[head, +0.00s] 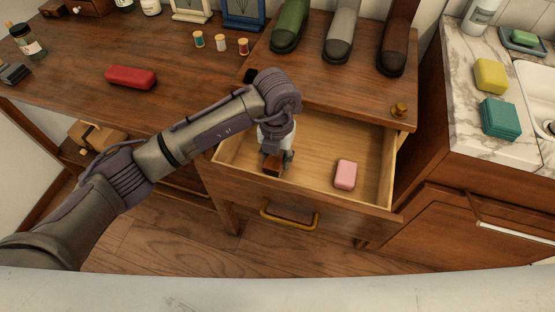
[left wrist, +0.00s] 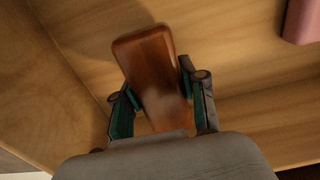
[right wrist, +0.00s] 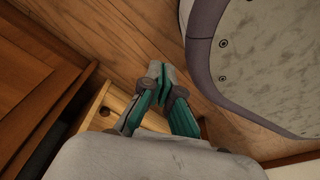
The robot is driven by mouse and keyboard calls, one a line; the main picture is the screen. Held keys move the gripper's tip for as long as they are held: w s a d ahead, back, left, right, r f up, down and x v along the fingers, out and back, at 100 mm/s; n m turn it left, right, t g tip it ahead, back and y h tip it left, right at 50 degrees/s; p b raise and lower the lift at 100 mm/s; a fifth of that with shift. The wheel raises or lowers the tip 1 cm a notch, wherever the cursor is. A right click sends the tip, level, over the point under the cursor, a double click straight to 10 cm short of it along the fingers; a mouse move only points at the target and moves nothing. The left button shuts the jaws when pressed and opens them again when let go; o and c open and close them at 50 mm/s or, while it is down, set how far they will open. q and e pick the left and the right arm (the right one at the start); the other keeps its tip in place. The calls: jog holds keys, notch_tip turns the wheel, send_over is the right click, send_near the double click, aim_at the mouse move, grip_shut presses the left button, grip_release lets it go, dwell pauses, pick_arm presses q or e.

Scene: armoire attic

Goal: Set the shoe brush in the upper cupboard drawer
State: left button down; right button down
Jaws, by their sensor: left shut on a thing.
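The shoe brush (left wrist: 152,68), a brown wooden block, is between the fingers of my left gripper (head: 277,158). The gripper is shut on it, with one finger on each side. In the head view the brush (head: 271,167) shows at the fingertips, inside the outline of the open upper drawer (head: 340,207), at its left part. The drawer's pale wood floor lies below the brush; I cannot tell whether they touch. The brush's underside is hidden. My right gripper (right wrist: 159,85) shows only in the right wrist view, its fingers together and empty, above the wooden floor.
A pink bar (head: 345,174) lies in the drawer, right of the brush. A marble-topped washstand (head: 462,110) stands to the right. The drawer floor between brush and pink bar is clear.

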pick_arm(q)
jog(key=shift+f, duration=0.9)
pick_arm(e)
jog(key=shift+w+r, duration=0.15)
jog(key=shift+w, duration=0.1)
pick_arm(q)
jog(key=shift+f, duration=0.1)
jog(key=c, duration=1.1)
grip_release()
jog(key=o, duration=0.5)
jog(key=shift+c, duration=0.2)
pick_arm(e)
jog(key=shift+w+a+r, duration=0.1)
jog(key=shift+w+r, duration=0.15)
pick_arm(q)
notch_tip(320, 180, up, 12)
jog(key=shift+f+p, duration=0.25)
jog(key=shift+p, duration=0.1)
jog(key=shift+r, duration=0.4)
pick_arm(e)
jog(key=s+f, duration=0.2)
jog(key=shift+s+d, duration=0.3)
jog(key=shift+s, duration=0.1)
